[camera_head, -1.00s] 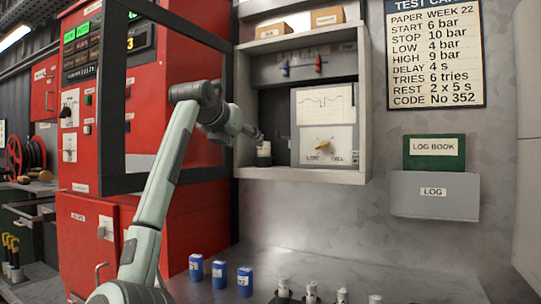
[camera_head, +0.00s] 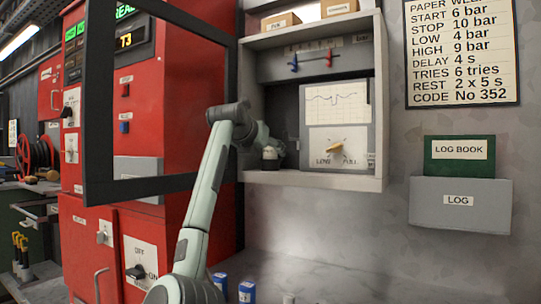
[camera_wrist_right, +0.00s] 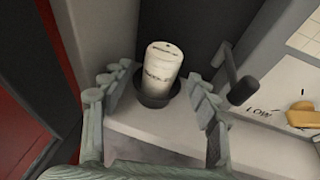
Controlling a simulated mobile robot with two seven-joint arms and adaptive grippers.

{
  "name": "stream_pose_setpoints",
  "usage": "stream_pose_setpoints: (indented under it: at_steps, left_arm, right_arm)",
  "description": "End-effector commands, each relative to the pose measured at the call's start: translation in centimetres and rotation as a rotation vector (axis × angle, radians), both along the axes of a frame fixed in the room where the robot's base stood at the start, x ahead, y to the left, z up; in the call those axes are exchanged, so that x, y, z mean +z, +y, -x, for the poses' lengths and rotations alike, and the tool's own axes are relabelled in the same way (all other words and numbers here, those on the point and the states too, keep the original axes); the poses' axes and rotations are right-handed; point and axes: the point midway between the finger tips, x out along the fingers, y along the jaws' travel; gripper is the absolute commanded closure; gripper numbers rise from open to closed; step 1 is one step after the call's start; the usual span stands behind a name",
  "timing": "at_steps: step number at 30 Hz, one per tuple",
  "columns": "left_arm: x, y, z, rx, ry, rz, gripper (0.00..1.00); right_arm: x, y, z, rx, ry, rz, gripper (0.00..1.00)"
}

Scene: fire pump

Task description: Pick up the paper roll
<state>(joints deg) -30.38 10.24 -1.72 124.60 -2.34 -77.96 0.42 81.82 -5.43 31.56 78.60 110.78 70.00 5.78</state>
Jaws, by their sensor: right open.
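The paper roll (camera_wrist_right: 160,72) is a white cylinder with dark print, standing upright in a dark round cup (camera_wrist_right: 156,94) on the floor of the open cabinet. My right gripper (camera_wrist_right: 158,80) is open, one finger at each side of the roll, with gaps to both sides. In the head view the right gripper (camera_head: 272,155) is inside the cabinet's lower left, small and partly hidden by its own wrist, and the roll is hard to make out there. My left gripper is not in view.
The chart recorder (camera_head: 336,125) with a yellow knob stands close right. A dark crank-like lever (camera_wrist_right: 240,88) is near the right finger. The cabinet's left wall and the open framed door (camera_head: 98,110) bound the left. Blue cylinders (camera_head: 247,291) stand on the bench below.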

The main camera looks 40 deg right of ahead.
Motion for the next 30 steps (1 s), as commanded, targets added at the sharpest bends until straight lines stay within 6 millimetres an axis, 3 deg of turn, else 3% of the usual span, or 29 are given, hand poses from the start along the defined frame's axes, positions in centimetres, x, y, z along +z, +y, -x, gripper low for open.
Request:
stream_pose_setpoints:
  at_steps: [10, 23, 30]
  left_arm:
    - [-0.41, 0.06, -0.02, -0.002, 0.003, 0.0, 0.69]
    - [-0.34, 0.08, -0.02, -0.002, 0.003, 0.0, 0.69]
    - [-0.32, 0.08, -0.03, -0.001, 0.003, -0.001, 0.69]
  right_arm:
    - [-0.32, -0.88, -0.45, 0.0, 0.0, 0.0, 0.4]
    - [-0.29, -0.86, -0.43, 0.0, 0.0, 0.0, 0.92]
    - [-0.21, -0.85, -0.43, 0.0, 0.0, 0.001, 0.95]
